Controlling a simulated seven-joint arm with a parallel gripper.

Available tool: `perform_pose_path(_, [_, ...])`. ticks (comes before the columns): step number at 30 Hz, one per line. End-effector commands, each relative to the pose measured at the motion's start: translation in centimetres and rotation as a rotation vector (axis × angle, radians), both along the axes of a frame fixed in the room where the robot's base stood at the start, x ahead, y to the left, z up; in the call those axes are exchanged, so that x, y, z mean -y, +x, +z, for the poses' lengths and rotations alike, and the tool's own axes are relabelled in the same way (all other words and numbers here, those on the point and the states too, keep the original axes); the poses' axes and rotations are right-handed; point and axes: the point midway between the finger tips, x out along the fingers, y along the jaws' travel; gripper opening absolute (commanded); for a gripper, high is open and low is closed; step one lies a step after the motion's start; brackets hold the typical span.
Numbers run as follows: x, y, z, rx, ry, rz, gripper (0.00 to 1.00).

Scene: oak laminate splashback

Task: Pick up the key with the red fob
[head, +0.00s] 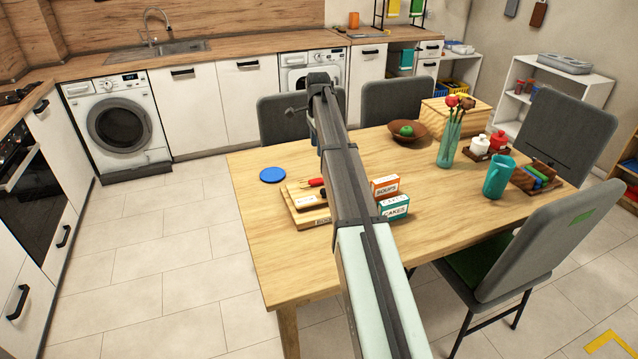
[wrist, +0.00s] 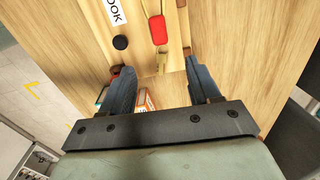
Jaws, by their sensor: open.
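The red fob (wrist: 158,29) lies on a wooden board, with a brass-coloured key (wrist: 162,60) extending from it towards my gripper. In the head view, the red fob (head: 315,182) shows on the wooden board (head: 312,221) on the table, just left of my arm. My gripper (wrist: 157,70) is open, with its two blue fingers spread either side of the key's line and nothing held between them. The gap between fingertips and key is hard to judge. In the head view my arm mostly hides the gripper.
A label ending "OOK" (wrist: 114,11) and a black round piece (wrist: 120,42) are on the board. A SOUPS box (head: 385,187) and CAKES box (head: 394,207) stand right of my arm. A blue disc (head: 272,175) lies left; the table's front left is clear.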

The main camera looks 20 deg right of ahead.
Motion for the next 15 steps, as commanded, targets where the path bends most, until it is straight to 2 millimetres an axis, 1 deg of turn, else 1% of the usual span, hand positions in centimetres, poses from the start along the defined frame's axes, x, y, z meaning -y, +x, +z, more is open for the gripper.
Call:
perform_pose_path(5, [-0.1, -0.1, -2.4, -0.001, 0.001, 0.002, 0.62])
perform_pose_path(12, [-0.1, -0.1, -6.6, -0.001, 0.001, 0.002, 0.62])
perform_pose_path(15, [-0.1, 0.0, -7.6, 0.0, 0.001, 0.003, 0.62])
